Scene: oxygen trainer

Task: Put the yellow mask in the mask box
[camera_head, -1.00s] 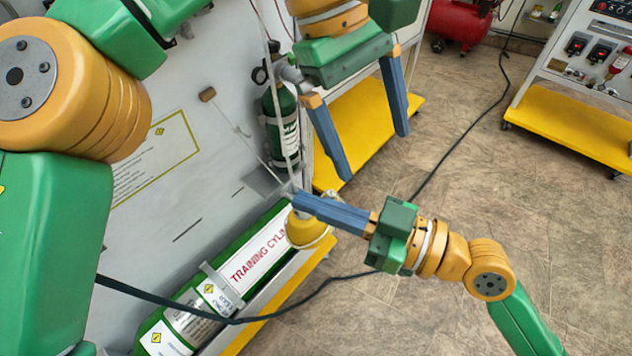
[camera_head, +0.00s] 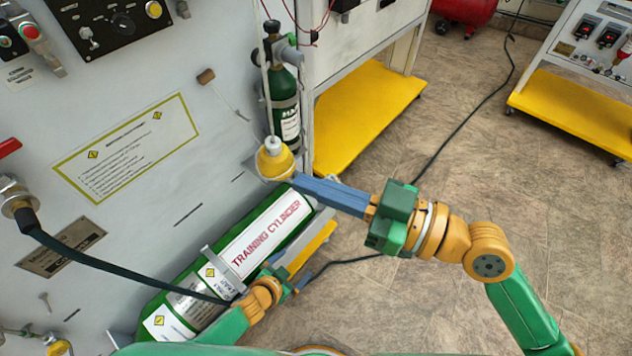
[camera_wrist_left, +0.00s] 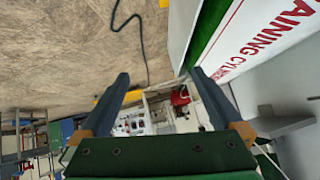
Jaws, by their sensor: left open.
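The yellow mask (camera_head: 275,161), with a pale top, is upright beside the grey wall panel, above the green training cylinder (camera_head: 200,308). A pale cord runs up from it. My right gripper (camera_head: 296,182) has its blue fingertips at the mask's lower right edge; I cannot tell whether they touch or grip it. I cannot clearly make out the mask box; a faint clear-looking edge shows left of the mask.
A small dark green cylinder (camera_head: 285,112) stands behind the mask. A dark hose (camera_head: 105,272) crosses in front of the panel to the training cylinder. Yellow-based carts (camera_head: 365,120) stand at the back and right (camera_head: 570,118). The tiled floor between them is clear except for a black cable.

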